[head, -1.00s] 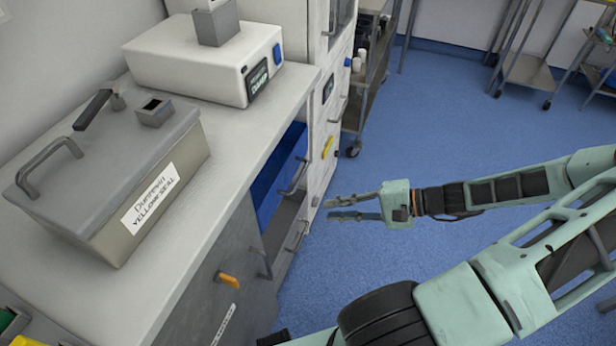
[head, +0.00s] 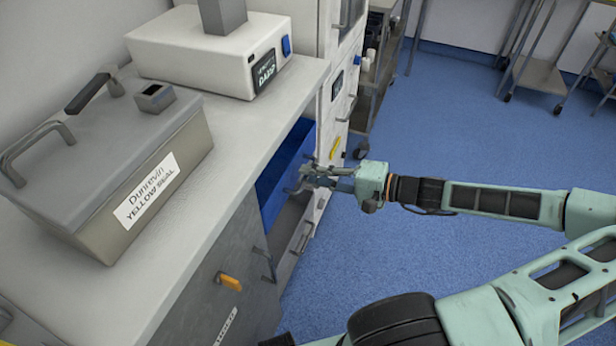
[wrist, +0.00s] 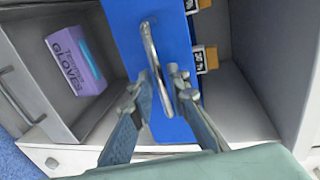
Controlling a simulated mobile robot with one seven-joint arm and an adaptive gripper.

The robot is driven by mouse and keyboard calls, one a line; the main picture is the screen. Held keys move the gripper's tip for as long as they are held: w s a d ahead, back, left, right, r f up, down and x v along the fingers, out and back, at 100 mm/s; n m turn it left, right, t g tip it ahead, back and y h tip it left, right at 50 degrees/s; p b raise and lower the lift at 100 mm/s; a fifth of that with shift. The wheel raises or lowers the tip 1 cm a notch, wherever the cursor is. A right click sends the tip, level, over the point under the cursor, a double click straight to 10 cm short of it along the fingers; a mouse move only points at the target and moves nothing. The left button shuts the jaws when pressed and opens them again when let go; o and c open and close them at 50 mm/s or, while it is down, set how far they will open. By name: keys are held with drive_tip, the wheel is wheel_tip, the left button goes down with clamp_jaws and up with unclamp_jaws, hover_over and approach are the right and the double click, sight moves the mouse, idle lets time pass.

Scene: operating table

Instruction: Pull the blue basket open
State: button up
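The blue basket (head: 283,168) sits in an opening under the counter, its front facing the aisle; my gripper partly hides it in the head view. In the wrist view the blue front (wrist: 119,28) carries a long metal bar handle (wrist: 150,45). My gripper (head: 312,177) is at the basket's front. In the wrist view my gripper (wrist: 160,76) is open, with one finger on each side of the handle. The fingers look apart; I cannot tell whether either one touches the bar.
A purple glove box (wrist: 76,60) lies in the compartment left of the basket in the wrist view. Yellow-and-black labelled items (wrist: 205,59) sit to the right. The counter (head: 235,120) holds a grey metal box (head: 120,150). Blue floor (head: 450,110) beyond my arm is open.

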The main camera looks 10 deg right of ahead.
drive_tip(key=shift+w+a+f, duration=0.1)
drive_tip(key=shift+w+a, duration=0.25)
drive_tip(key=shift+a, duration=0.15)
clamp_jaws()
drive_tip(key=shift+s+d, duration=0.1)
